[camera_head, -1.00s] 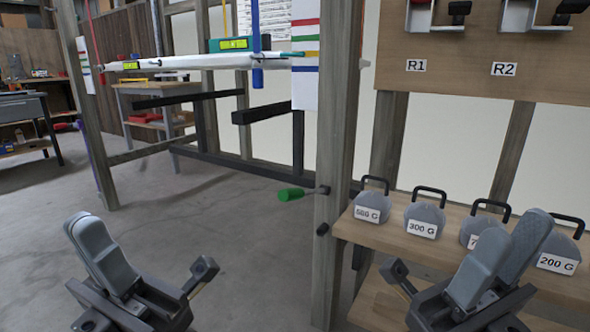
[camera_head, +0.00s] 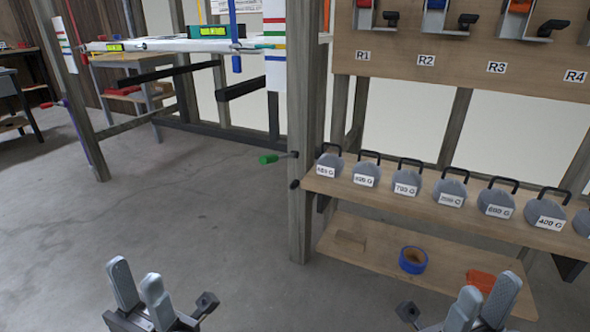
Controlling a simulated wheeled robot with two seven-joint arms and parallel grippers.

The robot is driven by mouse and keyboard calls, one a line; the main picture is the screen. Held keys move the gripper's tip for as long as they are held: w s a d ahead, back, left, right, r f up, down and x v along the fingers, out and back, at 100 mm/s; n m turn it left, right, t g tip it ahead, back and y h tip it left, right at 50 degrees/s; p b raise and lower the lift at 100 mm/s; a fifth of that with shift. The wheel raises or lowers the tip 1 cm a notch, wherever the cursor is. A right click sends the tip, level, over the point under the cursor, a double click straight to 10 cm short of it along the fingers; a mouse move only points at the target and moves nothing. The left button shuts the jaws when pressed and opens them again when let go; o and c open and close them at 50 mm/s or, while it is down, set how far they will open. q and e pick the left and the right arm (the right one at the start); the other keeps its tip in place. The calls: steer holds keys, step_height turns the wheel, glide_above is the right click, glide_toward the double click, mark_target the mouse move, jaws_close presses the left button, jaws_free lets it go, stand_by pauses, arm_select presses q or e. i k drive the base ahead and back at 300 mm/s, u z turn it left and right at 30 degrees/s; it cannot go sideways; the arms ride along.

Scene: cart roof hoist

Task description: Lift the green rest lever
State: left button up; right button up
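The green rest lever (camera_head: 269,159) has a green grip on a short grey rod that sticks out to the left from the wooden post (camera_head: 302,150). It is roughly horizontal. My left gripper (camera_head: 136,281) is low at the left, well below and left of the lever, with a gap between its grey fingers and nothing between them. Neither gripper touches the lever.
A shelf (camera_head: 400,195) right of the post carries several labelled grey weights (camera_head: 407,178). A lower shelf (camera_head: 365,262) holds a blue tape roll (camera_head: 413,260) and an orange item (camera_head: 481,281). A board with R1 to R4 labels (camera_head: 440,75) hangs above. The floor (camera_head: 190,215) before the lever is clear.

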mark_target(273, 157)
steer(key=z, duration=0.45)
steer(key=k, duration=1.05)
steer(key=u, duration=0.1)
steer(key=i, duration=0.55)
steer(key=u, duration=0.75)
steer(key=i, duration=1.05)
steer(key=z, duration=0.55)
